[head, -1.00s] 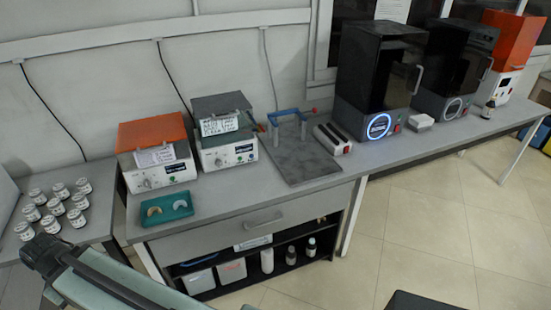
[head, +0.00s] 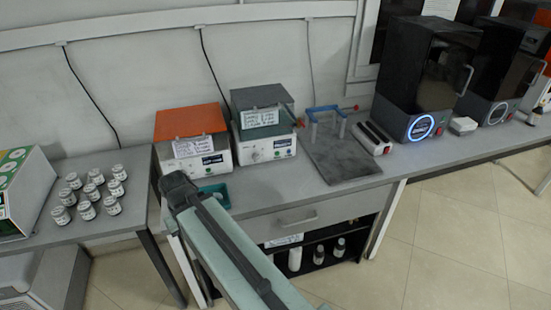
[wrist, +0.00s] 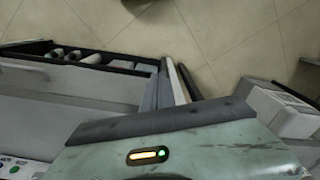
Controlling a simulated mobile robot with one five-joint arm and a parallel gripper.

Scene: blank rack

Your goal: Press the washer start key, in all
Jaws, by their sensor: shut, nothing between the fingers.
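No key is readable as a washer start key, and I cannot tell for sure which machine is the washer. A dark-hooded machine (head: 427,70) with a lit blue ring (head: 421,127) on its grey base stands at the right of the bench in the head view. A second hooded machine (head: 503,75) with a ring stands to its right. Two boxes with small front controls, one orange-lidded (head: 190,121) and one grey-lidded (head: 262,97), stand left of them. My arm reaches up in front of the bench. My gripper's fingers do not show in either view.
A grey slab (head: 340,155) with a blue frame and a white-and-black block (head: 371,139) lie mid-bench. Several jars (head: 91,192) stand on the left table, beside a white machine (head: 22,195) with a green panel. My arm partly hides a teal tray (head: 219,190). Tiled floor is clear at right.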

